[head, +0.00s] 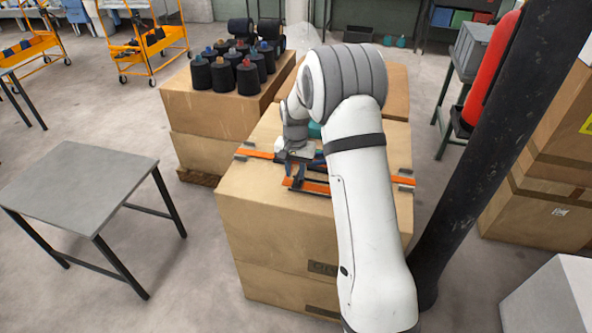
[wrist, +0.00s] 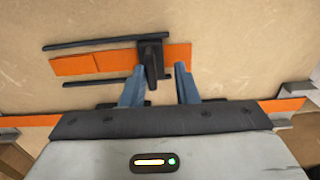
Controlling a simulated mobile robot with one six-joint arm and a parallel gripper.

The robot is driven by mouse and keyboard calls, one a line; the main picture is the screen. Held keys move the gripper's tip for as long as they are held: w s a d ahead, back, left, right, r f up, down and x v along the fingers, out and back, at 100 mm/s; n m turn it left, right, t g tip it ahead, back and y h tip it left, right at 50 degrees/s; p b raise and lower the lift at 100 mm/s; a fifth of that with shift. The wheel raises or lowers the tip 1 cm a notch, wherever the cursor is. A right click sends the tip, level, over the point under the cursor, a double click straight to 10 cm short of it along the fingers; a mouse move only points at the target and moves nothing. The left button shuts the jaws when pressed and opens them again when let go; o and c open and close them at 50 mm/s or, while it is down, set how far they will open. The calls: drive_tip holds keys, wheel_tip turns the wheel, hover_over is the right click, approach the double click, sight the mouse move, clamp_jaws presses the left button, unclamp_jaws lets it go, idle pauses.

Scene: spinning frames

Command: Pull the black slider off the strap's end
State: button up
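In the wrist view, a short orange strap (wrist: 90,65) lies on the cardboard top. The black slider (wrist: 151,53) sits across it close to its right end, with a little orange showing beyond. A black tab of the slider points down toward my gripper. My gripper (wrist: 159,69) is open, its two blue fingers apart on either side of the tab. The left finger is nearer the tab; a clear gap shows on the right, and contact on the left cannot be told. In the head view the orange strap (head: 308,186) shows beside my arm, which hides part of the box top.
Black rails (wrist: 90,44) run above and below the strap. Another orange strap (wrist: 284,105) passes behind my gripper. The large cardboard box (head: 265,215) carries the work; dark spools (head: 222,76) stand on a box behind. A grey table (head: 80,185) is left, a dark post (head: 485,150) right.

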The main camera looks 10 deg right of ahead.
drive_tip(key=shift+o, duration=0.2)
drive_tip(key=shift+d, duration=0.1)
wheel_tip(320, 180, up, 8)
idle(0.4)
drive_tip(key=shift+f, duration=0.1)
drive_tip(key=s+r+n+t, duration=0.1)
drive_tip(key=s+r, duration=0.4)
drive_tip(key=s, duration=0.3)
drive_tip(key=s+r+n, duration=0.2)
drive_tip(key=s+r, duration=0.3)
drive_tip(key=s, duration=0.3)
drive_tip(key=s+n+t, duration=0.1)
drive_tip(key=s+n, duration=0.1)
drive_tip(key=s, duration=1.5)
drive_tip(key=shift+s+d+t, duration=0.25)
drive_tip(key=shift+t, duration=0.05)
drive_tip(key=shift+c, duration=0.3)
